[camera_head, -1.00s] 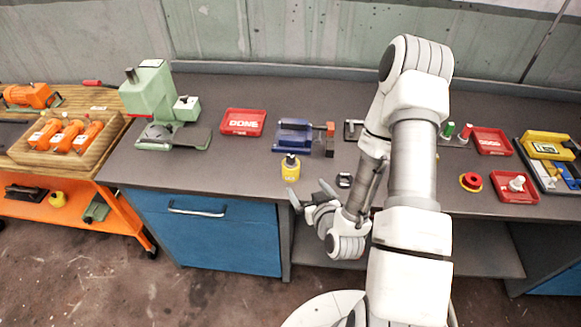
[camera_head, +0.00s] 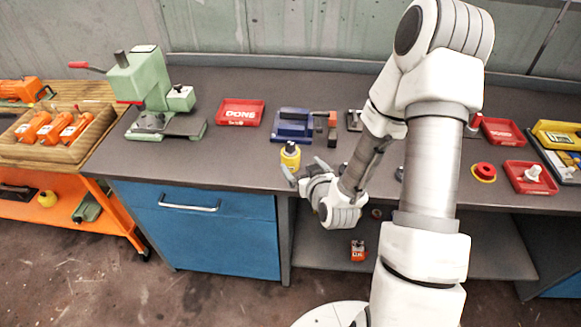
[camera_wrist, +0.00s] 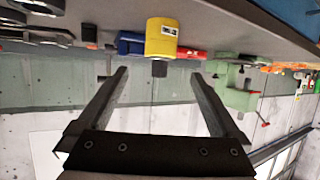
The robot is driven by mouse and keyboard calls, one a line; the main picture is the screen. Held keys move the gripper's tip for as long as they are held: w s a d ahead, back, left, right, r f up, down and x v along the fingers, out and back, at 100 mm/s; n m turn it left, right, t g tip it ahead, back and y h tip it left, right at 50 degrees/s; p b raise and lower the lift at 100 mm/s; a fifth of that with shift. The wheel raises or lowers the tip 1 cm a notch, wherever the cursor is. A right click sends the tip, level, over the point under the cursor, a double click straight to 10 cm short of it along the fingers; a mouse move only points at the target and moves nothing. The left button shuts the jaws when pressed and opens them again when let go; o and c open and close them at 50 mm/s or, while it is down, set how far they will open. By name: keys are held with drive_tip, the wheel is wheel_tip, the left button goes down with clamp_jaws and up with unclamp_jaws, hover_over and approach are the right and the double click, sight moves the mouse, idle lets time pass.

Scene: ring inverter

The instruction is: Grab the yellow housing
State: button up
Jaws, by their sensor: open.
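The yellow housing (camera_head: 290,158) stands upright near the front edge of the grey workbench (camera_head: 235,165), with a dark top and a pale label. In the wrist view, which is upside down, the yellow housing (camera_wrist: 161,38) appears just beyond the fingertips, roughly centred between them. My gripper (camera_head: 306,169) is open and empty, at the bench's front edge just to the front right of the housing. Its two spread fingers also show in the wrist view (camera_wrist: 159,75). The housing is not between the fingers.
A blue fixture (camera_head: 293,123) stands behind the housing. A red tray marked DONE (camera_head: 239,112) and a green press (camera_head: 150,90) are further left. Right of my arm are a red button (camera_head: 485,171) and red trays (camera_head: 530,185). The bench left of the housing is clear.

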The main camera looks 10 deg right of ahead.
sight(293, 159)
drive_tip(key=shift+w+f+b, duration=0.35)
drive_tip(key=shift+w+b, duration=0.05)
drive_tip(key=shift+b, duration=1.9)
drive_tip(key=b, duration=0.3)
drive_tip(key=shift+a+f+b, duration=0.1)
drive_tip(key=shift+f+b, duration=0.1)
drive_tip(key=shift+b, duration=0.15)
drive_tip(key=x, duration=0.4)
drive_tip(key=shift+w+a, duration=0.1)
drive_tip(key=shift+w, duration=0.35)
drive_tip(key=shift+f+x, duration=0.2)
drive_tip(key=shift+x, duration=1.1)
drive_tip(key=shift+f+x, duration=0.15)
drive_tip(key=shift+x, duration=1.15)
drive_tip(key=shift+s, duration=0.15)
clamp_jaws()
